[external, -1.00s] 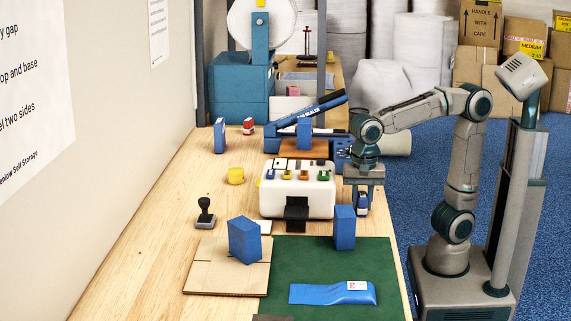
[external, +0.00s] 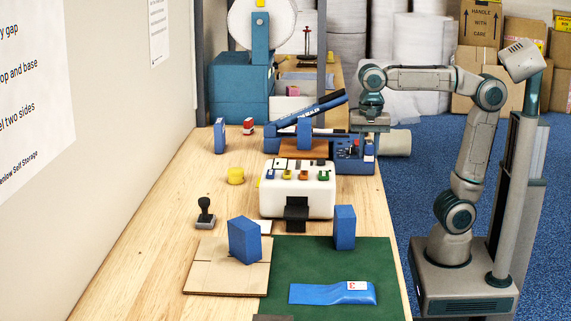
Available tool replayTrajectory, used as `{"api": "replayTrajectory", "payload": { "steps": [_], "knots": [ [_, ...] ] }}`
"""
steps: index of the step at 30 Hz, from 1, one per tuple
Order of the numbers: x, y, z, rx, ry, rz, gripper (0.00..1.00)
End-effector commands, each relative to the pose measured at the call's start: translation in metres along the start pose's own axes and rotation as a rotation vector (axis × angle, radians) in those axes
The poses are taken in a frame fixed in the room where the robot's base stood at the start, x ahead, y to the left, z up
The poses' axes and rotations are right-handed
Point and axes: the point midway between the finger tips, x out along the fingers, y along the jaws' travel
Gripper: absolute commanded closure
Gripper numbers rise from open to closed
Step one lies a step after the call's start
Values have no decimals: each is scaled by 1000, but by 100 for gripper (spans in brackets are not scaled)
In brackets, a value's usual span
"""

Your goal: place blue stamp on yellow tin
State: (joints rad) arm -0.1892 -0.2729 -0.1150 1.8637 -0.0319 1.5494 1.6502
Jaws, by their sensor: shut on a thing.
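The yellow tin (external: 236,176) stands on the wooden table, left of the white machine. My gripper (external: 369,136) is raised at the right edge of the table, to the right of and farther back than the tin. It is shut on the small blue stamp (external: 369,152), which hangs below the fingers. In the picture the stamp overlaps the blue machine behind it, so its outline is hard to make out. The stamp is well apart from the tin.
A white machine with coloured knobs (external: 298,190) stands between my gripper and the tin. A blue long-armed device (external: 305,130) is behind it. A black stamp (external: 205,214), blue boxes (external: 244,240) and a green mat (external: 325,268) are in front. Bare table surrounds the tin.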

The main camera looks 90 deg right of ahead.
Motion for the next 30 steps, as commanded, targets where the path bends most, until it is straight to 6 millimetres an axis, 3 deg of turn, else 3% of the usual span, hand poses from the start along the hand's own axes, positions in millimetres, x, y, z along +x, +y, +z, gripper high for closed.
{"api": "replayTrajectory", "payload": {
  "steps": [5,15,21,30],
  "knots": [
    [-28,-34,-8,6,5,2,98],
    [-67,-137,-36,9,14,4,98],
    [-76,-195,-62,8,15,5,98],
    [-71,-270,-114,6,10,5,98]
  ]
}}
